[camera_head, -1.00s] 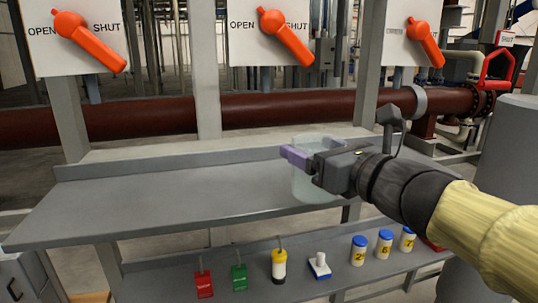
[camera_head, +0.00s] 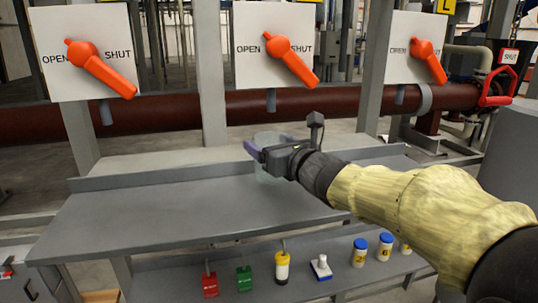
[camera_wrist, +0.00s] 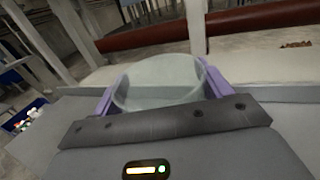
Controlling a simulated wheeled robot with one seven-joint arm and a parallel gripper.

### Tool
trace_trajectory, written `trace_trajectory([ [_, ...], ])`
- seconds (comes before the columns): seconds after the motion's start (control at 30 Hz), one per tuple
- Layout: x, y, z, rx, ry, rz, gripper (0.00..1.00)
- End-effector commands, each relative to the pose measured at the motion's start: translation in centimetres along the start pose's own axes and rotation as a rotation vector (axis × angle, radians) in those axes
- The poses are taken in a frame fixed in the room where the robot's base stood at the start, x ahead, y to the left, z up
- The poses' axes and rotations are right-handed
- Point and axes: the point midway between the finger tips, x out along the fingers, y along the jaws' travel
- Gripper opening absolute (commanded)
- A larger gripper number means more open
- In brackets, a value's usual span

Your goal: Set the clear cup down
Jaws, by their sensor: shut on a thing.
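The clear cup (camera_head: 267,172) is between the purple fingers of my gripper (camera_head: 262,152), over the back part of the grey upper shelf (camera_head: 170,215). In the wrist view the cup (camera_wrist: 160,82) shows its round open rim, upright, with a finger of my gripper (camera_wrist: 158,88) against each side. The gripper is shut on it.
Orange valve handles (camera_head: 290,60) sit on panels above. The upper shelf's left part is clear.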

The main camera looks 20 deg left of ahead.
Motion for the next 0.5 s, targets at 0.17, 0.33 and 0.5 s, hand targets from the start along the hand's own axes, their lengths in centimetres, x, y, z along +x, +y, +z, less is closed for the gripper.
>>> trace_trajectory([
  [0.17, 0.6, 0.0, 0.1, 0.000, 0.001, 0.001, 0.54],
  [0.33, 0.8, 0.0, -1.9, 0.003, 0.006, 0.000, 0.54],
  [0.5, 0.8, -0.1, -3.5, 0.001, 0.001, 0.000, 0.54],
])
